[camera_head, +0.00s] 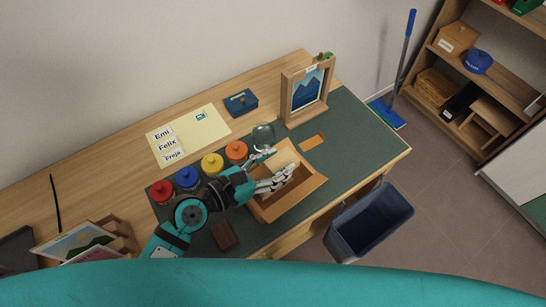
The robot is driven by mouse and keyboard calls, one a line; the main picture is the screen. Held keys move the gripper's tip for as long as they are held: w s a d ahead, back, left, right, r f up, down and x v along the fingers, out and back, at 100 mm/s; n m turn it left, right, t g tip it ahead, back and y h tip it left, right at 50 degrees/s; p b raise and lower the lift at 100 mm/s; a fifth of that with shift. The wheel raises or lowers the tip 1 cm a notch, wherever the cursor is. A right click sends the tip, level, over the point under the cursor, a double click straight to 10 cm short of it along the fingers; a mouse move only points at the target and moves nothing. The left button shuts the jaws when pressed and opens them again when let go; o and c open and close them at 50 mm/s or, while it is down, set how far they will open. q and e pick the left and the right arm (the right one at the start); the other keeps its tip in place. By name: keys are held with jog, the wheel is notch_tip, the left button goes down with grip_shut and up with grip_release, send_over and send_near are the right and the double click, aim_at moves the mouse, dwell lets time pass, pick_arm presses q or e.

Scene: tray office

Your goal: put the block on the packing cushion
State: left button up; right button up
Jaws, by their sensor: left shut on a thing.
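My left gripper (265,175) reaches in from the lower left over the open cardboard box (299,197) on the green desk mat. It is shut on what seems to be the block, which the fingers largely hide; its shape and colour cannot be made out. Pale, ribbed shapes lie inside the box beside the fingers. They may be the packing cushion, but finger and cushion are hard to tell apart. Whether the held thing touches the cushion cannot be seen. My right gripper is not in view.
Red, blue, yellow and orange pots (212,163) stand in a row behind my left arm. A glass bowl (263,135) and a wooden picture frame (307,90) stand beyond the box. A dark brown item (224,235) lies nearer. A bin (369,222) stands beside the desk.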

pick_arm(q)
jog(key=shift+a+f+b, duration=0.2)
jog(key=shift+f+b, duration=0.4)
jog(key=shift+f, duration=0.05)
notch_tip(320, 180, down, 3)
jog(key=b, duration=0.3)
jog(key=shift+r, duration=0.15)
notch_tip(320, 180, down, 3)
jog(key=shift+r+b, duration=0.2)
jog(key=shift+b, duration=0.8)
jog(key=shift+f, duration=0.4)
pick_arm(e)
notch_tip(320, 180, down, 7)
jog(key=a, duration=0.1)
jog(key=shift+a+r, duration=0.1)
pick_arm(q)
jog(key=o, duration=1.2)
